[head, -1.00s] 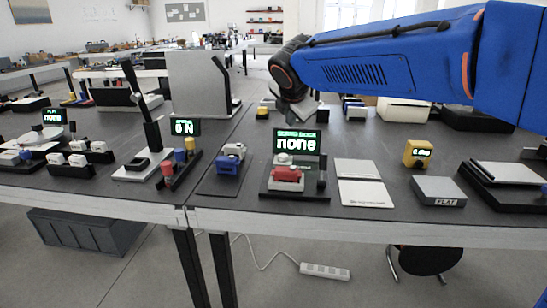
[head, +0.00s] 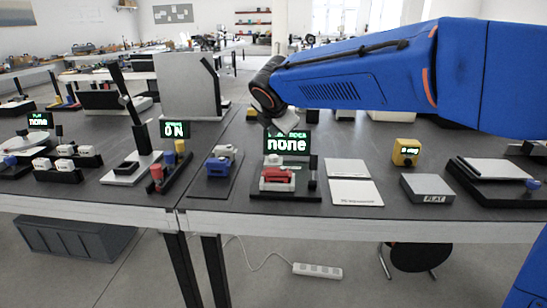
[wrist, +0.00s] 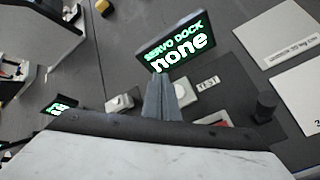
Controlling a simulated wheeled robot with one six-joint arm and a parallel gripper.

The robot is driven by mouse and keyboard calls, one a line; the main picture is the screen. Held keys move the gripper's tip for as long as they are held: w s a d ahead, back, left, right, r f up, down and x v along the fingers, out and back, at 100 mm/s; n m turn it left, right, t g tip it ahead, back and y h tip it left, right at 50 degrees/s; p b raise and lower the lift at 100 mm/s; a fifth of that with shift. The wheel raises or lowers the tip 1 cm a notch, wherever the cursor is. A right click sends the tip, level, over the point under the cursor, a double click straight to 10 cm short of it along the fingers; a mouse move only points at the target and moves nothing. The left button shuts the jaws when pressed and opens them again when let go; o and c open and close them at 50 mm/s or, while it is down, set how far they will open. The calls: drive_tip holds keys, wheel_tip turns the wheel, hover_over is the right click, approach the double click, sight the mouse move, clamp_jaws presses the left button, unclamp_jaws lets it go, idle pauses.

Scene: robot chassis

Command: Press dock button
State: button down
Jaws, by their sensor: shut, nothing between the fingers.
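The servo dock has a dark base (head: 258,191) and an upright screen (head: 287,143) reading "none" in green. A red and white piece (head: 277,179) sits on the base, with a small black post (head: 313,180) at its right. I cannot tell for sure which part is the button. In the wrist view the shut, empty fingers (wrist: 161,98) point at the dock, in front of the screen (wrist: 176,45). A black knob (wrist: 266,105) and a small label (wrist: 208,83) show to their right.
A blue and white piece (head: 221,160) stands left of the dock. White plates (head: 355,191) lie to its right, then a grey "FLAT" block (head: 427,188) and a yellow box (head: 405,152). A tall grey panel (head: 188,84) stands behind on the left.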

sight(273, 158)
drive_tip(key=shift+f, duration=2.5)
drive_tip(key=shift+f, duration=0.1)
drive_tip(key=shift+f, duration=0.35)
drive_tip(key=shift+f, duration=0.5)
idle(1.0)
drive_tip(key=shift+r, duration=0.95)
drive_tip(key=shift+r, duration=2.5)
